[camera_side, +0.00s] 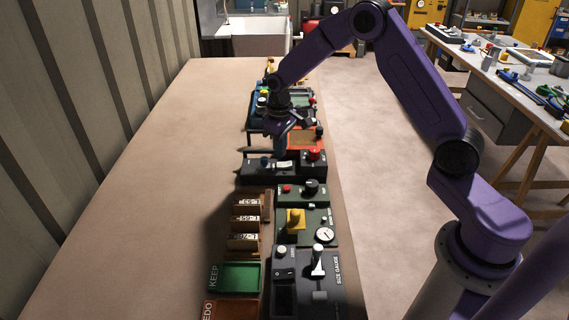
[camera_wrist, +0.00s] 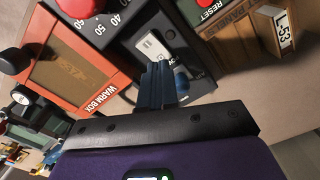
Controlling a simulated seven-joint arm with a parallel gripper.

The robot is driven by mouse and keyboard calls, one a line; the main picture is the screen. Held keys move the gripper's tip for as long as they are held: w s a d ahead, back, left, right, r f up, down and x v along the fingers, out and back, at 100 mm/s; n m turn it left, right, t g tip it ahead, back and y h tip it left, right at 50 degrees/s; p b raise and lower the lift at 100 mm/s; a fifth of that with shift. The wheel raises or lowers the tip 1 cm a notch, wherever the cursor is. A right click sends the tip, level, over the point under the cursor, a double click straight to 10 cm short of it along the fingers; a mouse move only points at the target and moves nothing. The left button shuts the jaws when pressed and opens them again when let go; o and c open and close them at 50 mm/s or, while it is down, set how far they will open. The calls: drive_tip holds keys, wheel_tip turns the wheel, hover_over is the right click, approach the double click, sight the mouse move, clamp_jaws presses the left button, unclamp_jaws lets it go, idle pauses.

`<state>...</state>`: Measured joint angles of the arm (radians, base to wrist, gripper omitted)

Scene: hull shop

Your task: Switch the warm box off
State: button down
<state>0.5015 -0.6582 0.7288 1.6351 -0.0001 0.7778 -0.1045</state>
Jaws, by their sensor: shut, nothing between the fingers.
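The warm box (camera_wrist: 66,72) is an orange-red case with a brownish window and its name on the front edge; in the side view it (camera_side: 304,139) sits just beyond a black control unit. The red knob also shows in the side view (camera_side: 314,154). My gripper (camera_wrist: 160,70) is shut and empty, its blue fingers over the black unit near the pale plate. In the side view my gripper (camera_side: 280,150) points down there. I cannot tell whether it touches. A blue rounded part (camera_wrist: 182,83) is partly hidden behind the fingers.
Nearer in the side view are a green panel with a red button (camera_side: 287,188), a rack of labelled blocks (camera_side: 245,225), a green KEEP tray (camera_side: 237,277) and a black size gauge (camera_side: 322,297). The bench's left side (camera_side: 130,210) is clear.

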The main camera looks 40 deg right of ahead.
sight(280, 164)
drive_tip(key=shift+r, duration=2.15)
drive_tip(key=shift+s+a, duration=0.1)
drive_tip(key=s+a+r+n, duration=0.2)
drive_tip(key=s+a+r, duration=0.15)
drive_tip(key=s, duration=0.45)
drive_tip(key=s+a+r+n, duration=0.25)
drive_tip(key=s+a, duration=0.25)
drive_tip(key=s, duration=0.3)
drive_tip(key=s+d+r+n, duration=0.1)
drive_tip(key=s+n, duration=0.1)
drive_tip(key=s, duration=0.8)
drive_tip(key=s+d+r+n, duration=0.1)
drive_tip(key=s+d+n, duration=0.1)
drive_tip(key=s, duration=0.9)
drive_tip(key=shift+d+n, duration=0.25)
drive_tip(key=shift+n, duration=0.3)
drive_tip(key=shift+w, duration=0.1)
